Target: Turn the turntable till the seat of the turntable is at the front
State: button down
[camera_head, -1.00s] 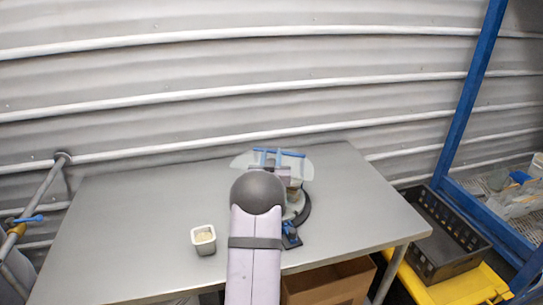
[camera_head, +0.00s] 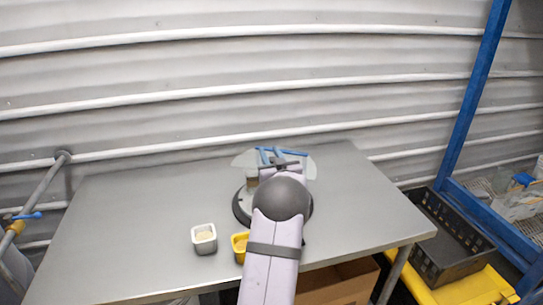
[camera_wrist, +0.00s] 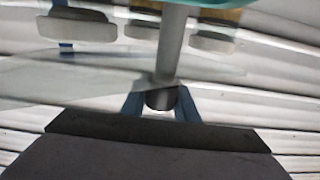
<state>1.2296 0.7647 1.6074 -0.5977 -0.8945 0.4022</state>
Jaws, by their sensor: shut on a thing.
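The turntable stands on the grey table behind my arm. Its dark round base (camera_head: 239,207) shows at the left of my arm, with a clear plate (camera_head: 243,160) above it. My arm hides the front and right of the base, and I cannot make out the seat. My gripper (camera_wrist: 160,102) has its blue fingers shut around a grey upright post (camera_wrist: 172,50) in the wrist view. In the head view my gripper is above the turntable, partly hidden by my own wrist.
A white cup (camera_head: 204,246) and a yellow cup (camera_head: 238,252) stand near the table's (camera_head: 120,220) front edge, left of my arm. The table's left side is clear. A black crate (camera_head: 450,240) and a blue frame (camera_head: 466,100) are off the table's right side.

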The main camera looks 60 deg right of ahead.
jog(key=shift+w+a+n+t+y+p, duration=0.2)
jog(key=shift+n+t+y+p, duration=0.15)
jog(key=shift+n+t+y, duration=0.55)
jog(key=shift+w+a+n+t+y+p, duration=0.1)
jog(key=shift+a+n+t+y+p, duration=0.45)
jog(key=shift+y, duration=0.7)
jog(key=shift+w+d+n+t+y+p, duration=0.1)
jog(key=shift+n+t+y, duration=0.45)
jog(key=shift+n+y, duration=0.45)
jog(key=shift+a+r+n+y, duration=0.15)
jog(key=shift+n+y, duration=0.1)
jog(key=shift+y, duration=0.3)
jog(key=c, duration=1.4)
grip_release()
jog(key=shift+s+a+f, duration=0.1)
jog(key=shift+s+f, duration=0.1)
jog(key=shift+s, duration=0.25)
jog(key=shift+b+v, duration=1.25)
jog(key=shift+v, duration=1.9)
jog(key=shift+r, duration=0.15)
